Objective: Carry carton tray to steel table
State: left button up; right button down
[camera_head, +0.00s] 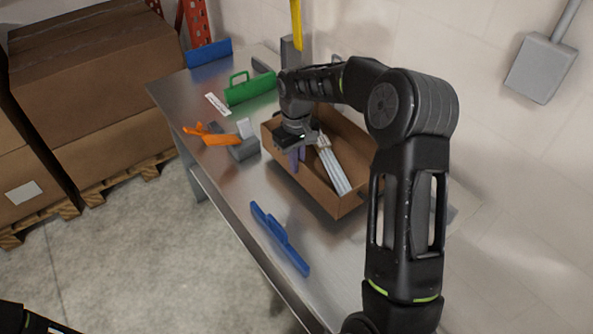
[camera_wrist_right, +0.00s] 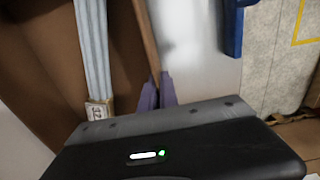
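The carton tray (camera_head: 314,187) is a brown, open cardboard tray at the wall side of the steel table (camera_head: 232,187). It looks level; I cannot tell whether its base touches the tabletop. A bundle of long pale rods (camera_head: 332,163) lies inside. My right gripper (camera_head: 297,160) points down at the tray's near long wall. In the right wrist view its purple fingers (camera_wrist_right: 159,92) straddle the tray wall (camera_wrist_right: 146,35), one inside and one outside, and appear closed on it. Only part of my left arm shows at the bottom left corner; its gripper is out of view.
A blue bracket-like piece (camera_head: 280,238) lies near the table's front edge. An orange tool (camera_head: 212,136), a grey holder (camera_head: 244,148), a green piece (camera_head: 250,87) and a blue bin (camera_head: 209,53) stand farther back. Large cartons (camera_head: 95,80) on pallets stand at left.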

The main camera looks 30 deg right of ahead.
aim_at(297, 180)
jog(key=shift+f, duration=1.7)
jog(key=c, duration=2.1)
grip_release()
jog(key=shift+f, duration=0.2)
jog(key=o, duration=0.5)
jog(key=shift+r, duration=0.1)
notch_tip(297, 180, up, 12)
jog(key=shift+r+b, duration=0.15)
jog(key=shift+b, duration=0.3)
